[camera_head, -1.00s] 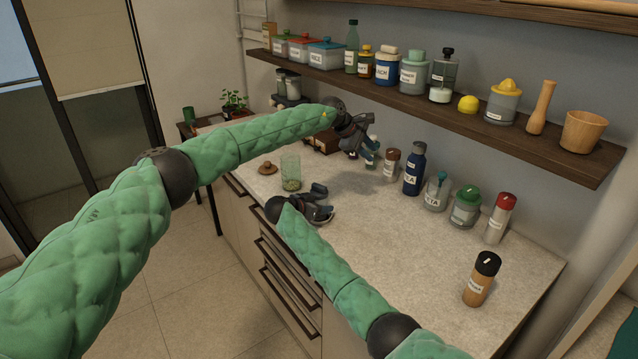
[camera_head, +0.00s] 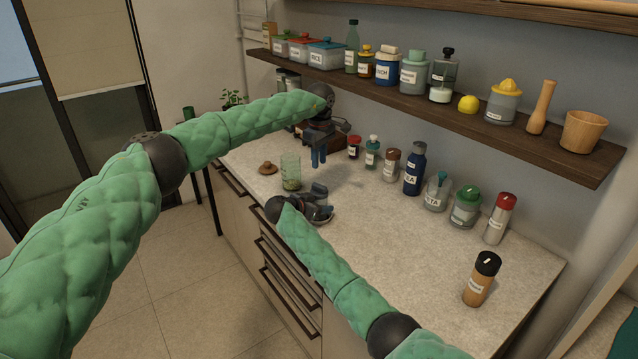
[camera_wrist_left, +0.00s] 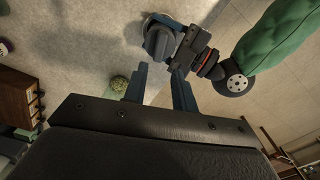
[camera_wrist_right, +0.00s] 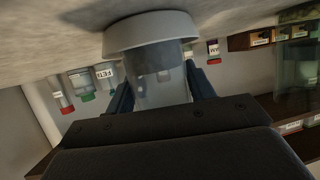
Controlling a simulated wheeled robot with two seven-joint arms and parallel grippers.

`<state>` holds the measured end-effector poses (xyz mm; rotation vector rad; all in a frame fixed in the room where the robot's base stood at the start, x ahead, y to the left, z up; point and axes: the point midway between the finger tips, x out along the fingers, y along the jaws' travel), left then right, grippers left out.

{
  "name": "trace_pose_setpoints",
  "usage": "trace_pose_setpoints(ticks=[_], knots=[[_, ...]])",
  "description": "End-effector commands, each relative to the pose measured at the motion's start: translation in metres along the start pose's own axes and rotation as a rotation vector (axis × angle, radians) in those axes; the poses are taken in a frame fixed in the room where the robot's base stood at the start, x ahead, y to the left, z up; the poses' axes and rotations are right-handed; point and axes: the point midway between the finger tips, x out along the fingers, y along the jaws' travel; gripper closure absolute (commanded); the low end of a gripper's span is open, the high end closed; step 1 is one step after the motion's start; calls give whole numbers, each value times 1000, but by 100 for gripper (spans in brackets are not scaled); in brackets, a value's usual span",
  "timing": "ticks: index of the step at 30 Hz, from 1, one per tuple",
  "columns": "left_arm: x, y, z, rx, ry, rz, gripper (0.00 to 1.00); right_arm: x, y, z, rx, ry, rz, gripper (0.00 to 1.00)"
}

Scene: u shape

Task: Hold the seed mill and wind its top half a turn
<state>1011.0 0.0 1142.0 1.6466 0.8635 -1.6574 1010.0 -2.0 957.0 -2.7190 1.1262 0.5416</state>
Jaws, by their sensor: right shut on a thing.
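The seed mill (camera_wrist_right: 160,85) has a clear grey body and a wide pale grey base (camera_wrist_right: 150,32) that meets the counter in the right wrist view. My right gripper (camera_head: 318,205) is shut around its body from the side. In the head view the mill is mostly hidden by that gripper. My left gripper (camera_head: 318,162) is open and empty, pointing down above the counter behind the mill. Its two fingers (camera_wrist_left: 160,82) are apart.
A clear glass (camera_head: 290,172) with green contents and a small wooden lid (camera_head: 267,168) stand left of the mill. Several jars and bottles, including a blue bottle (camera_head: 414,170), line the back. A brown-bodied bottle (camera_head: 481,280) stands at right. The counter's middle is clear.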

Motion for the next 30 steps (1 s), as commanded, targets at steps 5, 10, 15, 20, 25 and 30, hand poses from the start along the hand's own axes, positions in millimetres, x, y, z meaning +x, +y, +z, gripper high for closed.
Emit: trace_pose_setpoints(ticks=[5, 10, 15, 20, 25, 30], knots=[[34, 0, 0, -1, -1, -1, 73, 0, 0, 0, 0, 0, 0, 83], [61, 0, 1, -1, -2, 0, 73, 0, 0, 0, 0, 0, 0, 83], [81, 0, 1, 0, -1, 0, 73, 0, 0, 0, 0, 0, 0, 83], [90, 0, 0, 0, -1, 1, 73, 0, 0, 0, 0, 0, 0, 83], [92, 0, 0, 0, -1, 2, 73, 0, 0, 0, 0, 0, 0, 83], [92, 0, 0, 0, -1, 2, 79, 0, 0, 0, 0, 0, 0, 83]])
